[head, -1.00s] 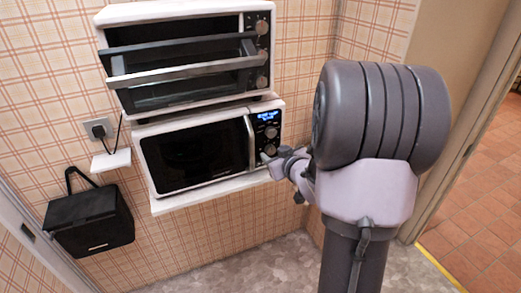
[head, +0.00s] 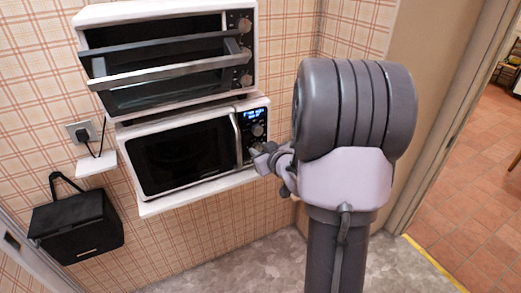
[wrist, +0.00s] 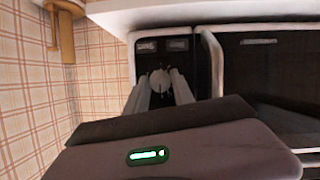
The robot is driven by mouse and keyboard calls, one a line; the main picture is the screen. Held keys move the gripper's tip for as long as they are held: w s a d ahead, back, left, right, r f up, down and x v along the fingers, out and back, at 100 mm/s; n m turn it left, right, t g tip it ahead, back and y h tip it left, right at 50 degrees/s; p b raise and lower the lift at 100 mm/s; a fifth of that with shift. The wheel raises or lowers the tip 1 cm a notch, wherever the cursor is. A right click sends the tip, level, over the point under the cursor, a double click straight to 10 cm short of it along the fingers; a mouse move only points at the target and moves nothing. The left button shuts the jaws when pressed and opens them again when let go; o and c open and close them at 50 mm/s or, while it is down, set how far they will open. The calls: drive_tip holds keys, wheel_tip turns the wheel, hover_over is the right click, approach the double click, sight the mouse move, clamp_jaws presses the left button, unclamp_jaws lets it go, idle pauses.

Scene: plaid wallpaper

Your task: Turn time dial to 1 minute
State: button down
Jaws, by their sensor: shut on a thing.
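The white microwave (head: 180,157) has a control panel at its right end, with a lit blue display (head: 252,113) and an upper dial (head: 257,130) below it. My gripper (head: 259,159) is at the lower part of this panel and hides much of it. In the wrist view, which looks upside down, the two fingers (wrist: 161,90) close around a round, light-coloured dial (wrist: 160,79). It appears to be the lower dial. The dial markings and display text are too small to read.
A toaster oven (head: 165,62) with its door partly open stands above the microwave. The microwave door handle (wrist: 211,62) is close beside my gripper. A black box (head: 77,227) hangs at the lower left. The floor (head: 240,270) below is clear.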

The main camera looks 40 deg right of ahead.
drive_tip(key=m+p, duration=0.1)
drive_tip(key=y+p, duration=0.1)
drive_tip(key=p, duration=0.1)
drive_tip(key=shift+d+r+m, duration=0.1)
drive_tip(key=shift+r+m, duration=0.1)
drive_tip(key=shift+m, duration=0.2)
drive_tip(key=shift+d+m+t+y+p, duration=0.1)
drive_tip(key=shift+m+t+y+p, duration=0.2)
drive_tip(key=shift+m+y+p, duration=0.75)
drive_tip(key=shift+f+m+t+y+p, duration=0.1)
drive_tip(key=shift+m+t+y+p, duration=0.2)
drive_tip(key=shift+m+p, duration=0.7)
drive_tip(key=shift+d+f+m+t+y+p, duration=0.15)
drive_tip(key=shift+m+t+y+p, duration=0.35)
drive_tip(key=shift+m+p, duration=0.55)
drive_tip(key=c, duration=1.1)
unclamp_jaws()
drive_tip(key=shift+s, duration=0.1)
